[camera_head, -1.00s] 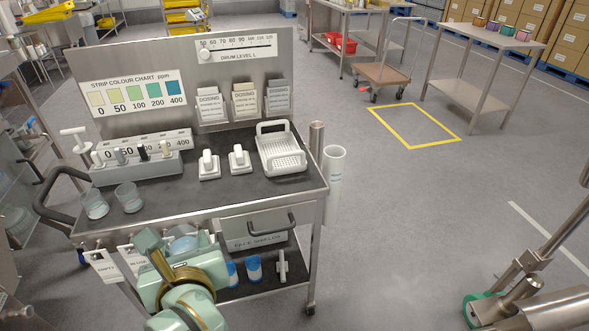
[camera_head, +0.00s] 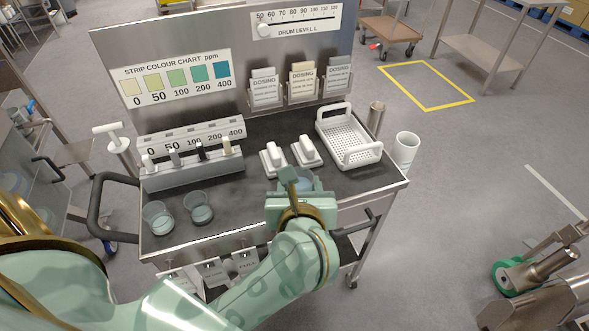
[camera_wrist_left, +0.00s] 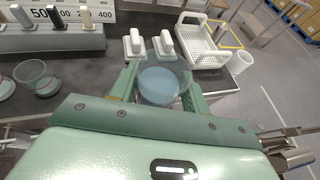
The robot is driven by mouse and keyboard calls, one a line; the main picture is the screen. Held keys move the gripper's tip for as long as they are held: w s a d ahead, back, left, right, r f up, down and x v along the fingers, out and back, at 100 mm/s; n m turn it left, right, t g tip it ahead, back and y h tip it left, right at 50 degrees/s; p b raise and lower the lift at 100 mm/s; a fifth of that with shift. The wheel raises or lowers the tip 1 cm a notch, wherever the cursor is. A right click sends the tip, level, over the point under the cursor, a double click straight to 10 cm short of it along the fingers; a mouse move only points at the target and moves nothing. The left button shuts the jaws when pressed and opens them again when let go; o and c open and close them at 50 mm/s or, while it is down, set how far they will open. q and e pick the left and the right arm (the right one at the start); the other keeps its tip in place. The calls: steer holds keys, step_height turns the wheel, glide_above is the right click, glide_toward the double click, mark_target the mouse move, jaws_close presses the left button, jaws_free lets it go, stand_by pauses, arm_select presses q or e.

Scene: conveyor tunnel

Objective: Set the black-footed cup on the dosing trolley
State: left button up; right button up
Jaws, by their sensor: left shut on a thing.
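My left gripper (camera_head: 303,186) is shut on a clear cup (camera_head: 309,181) with pale blue contents, over the front right part of the dosing trolley (camera_head: 262,196). In the left wrist view the cup (camera_wrist_left: 161,86) sits between the two green fingers of the gripper (camera_wrist_left: 163,95). Its foot is hidden, so I cannot tell its colour or whether it touches the top. Two similar cups, one (camera_head: 157,219) at the front left and one (camera_head: 199,209) beside it, stand on the trolley; their foot colours are unclear. My right gripper is not in view.
Two white clip-like holders (camera_head: 274,160) stand just behind the held cup. A white perforated basket (camera_head: 348,137) is at the back right. A grey rack (camera_head: 192,170) with several posts stands at the left. Dark top is bare between the front cups and my gripper.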

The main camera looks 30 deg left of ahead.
arm_select(q)
steer(key=w+a+f+b, duration=0.2)
steer(key=f+b, duration=0.1)
steer(key=w+a+f+b, duration=0.2)
steer(key=a+b, duration=0.1)
steer(key=w+a+f+b, duration=0.2)
steer(key=w+a+f, duration=0.1)
steer(key=shift+a+f+b, duration=0.25)
steer(key=shift+f+b, duration=0.1)
steer(key=shift+b, duration=0.05)
steer(key=shift+a, duration=0.1)
steer(key=shift+w+a+f+b, duration=0.1)
steer(key=shift+a+f+b, duration=0.1)
steer(key=shift+b, duration=0.1)
steer(key=f+b, duration=0.1)
steer(key=f, duration=0.1)
steer(key=f+b, duration=0.1)
steer(key=b, duration=0.1)
steer(key=shift+w+a+f, duration=0.15)
steer(key=shift+w+f, duration=0.05)
steer(key=shift+f, duration=0.15)
steer(key=shift+s+r, duration=0.1)
steer(key=shift+r, duration=0.1)
steer(key=shift+f, duration=0.1)
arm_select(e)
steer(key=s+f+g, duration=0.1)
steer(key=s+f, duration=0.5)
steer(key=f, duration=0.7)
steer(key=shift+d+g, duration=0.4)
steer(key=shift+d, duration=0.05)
